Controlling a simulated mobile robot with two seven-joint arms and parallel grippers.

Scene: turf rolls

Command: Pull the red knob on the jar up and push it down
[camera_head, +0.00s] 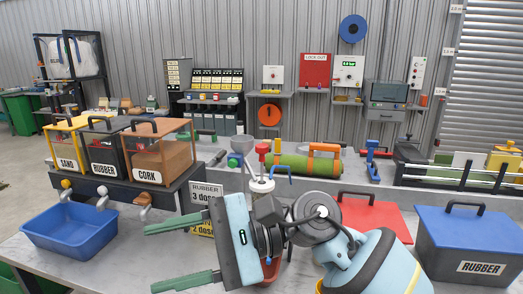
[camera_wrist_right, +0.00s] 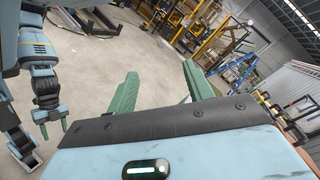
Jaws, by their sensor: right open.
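The red knob (camera_head: 262,148) stands on top of the white jar (camera_head: 262,184) near the middle of the table in the head view. My right gripper (camera_head: 152,258) is in front of the jar, its green fingers apart and pointing left, away from the knob. Its body and wrist hide the lower part of the jar. In the right wrist view the open fingers (camera_wrist_right: 160,68) have only floor and distant racks between them. Part of my left arm shows at the left of that view, with small green fingertips (camera_wrist_right: 55,128); their opening is unclear.
A blue tray (camera_head: 70,245) lies under the SAND, RUBBER and CORN bins (camera_head: 147,177) at left. A green turf roll (camera_head: 305,165) lies behind the jar. A blue-lidded RUBBER box (camera_head: 478,268) and a red lid (camera_head: 385,215) are at right.

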